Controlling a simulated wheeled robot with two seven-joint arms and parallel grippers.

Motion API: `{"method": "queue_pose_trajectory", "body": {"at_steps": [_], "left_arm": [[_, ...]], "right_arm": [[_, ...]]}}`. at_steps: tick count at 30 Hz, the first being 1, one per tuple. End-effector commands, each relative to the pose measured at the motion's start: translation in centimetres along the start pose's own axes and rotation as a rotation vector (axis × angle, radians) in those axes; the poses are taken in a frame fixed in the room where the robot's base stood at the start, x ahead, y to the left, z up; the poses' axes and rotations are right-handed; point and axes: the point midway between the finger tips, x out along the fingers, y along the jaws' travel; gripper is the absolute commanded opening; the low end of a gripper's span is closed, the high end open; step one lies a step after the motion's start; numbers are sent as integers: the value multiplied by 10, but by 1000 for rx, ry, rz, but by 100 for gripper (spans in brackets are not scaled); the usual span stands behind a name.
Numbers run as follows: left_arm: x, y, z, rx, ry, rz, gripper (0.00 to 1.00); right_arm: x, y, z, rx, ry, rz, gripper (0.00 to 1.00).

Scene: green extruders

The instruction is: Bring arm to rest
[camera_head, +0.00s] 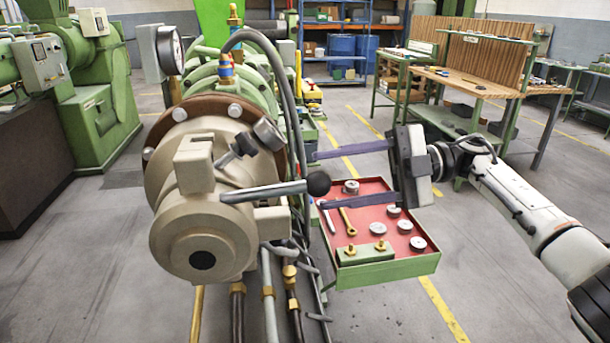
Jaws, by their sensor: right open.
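My right gripper (316,181) is open, its arm coming in from the right. Its two long dark fingers point left toward the extruder (205,235) and are spread wide apart, one above the other. The black ball knob (318,183) of the extruder's lever shows between the fingertips in the picture, with no finger closed on it. I cannot tell how far the fingers are from it in depth. The lower finger passes above the red-lined tray. My left gripper is not in view.
The green tray (390,268) with a red lining holds round metal parts, a wrench and a small green block, beside the extruder. Hoses and a gauge (170,50) crowd the extruder. A workbench (480,80) stands at the back right.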

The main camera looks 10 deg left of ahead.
Motion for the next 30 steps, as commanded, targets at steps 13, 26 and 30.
{"method": "queue_pose_trajectory", "body": {"at_steps": [13, 26, 30], "left_arm": [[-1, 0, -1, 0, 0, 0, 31], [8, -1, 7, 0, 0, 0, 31], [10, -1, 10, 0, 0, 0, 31]], "right_arm": [[-14, -2, -3, 0, -3, 3, 51], [-51, 33, -19, -289, -146, -157, 51], [-67, 48, -26, -408, -208, -225, 51]]}}
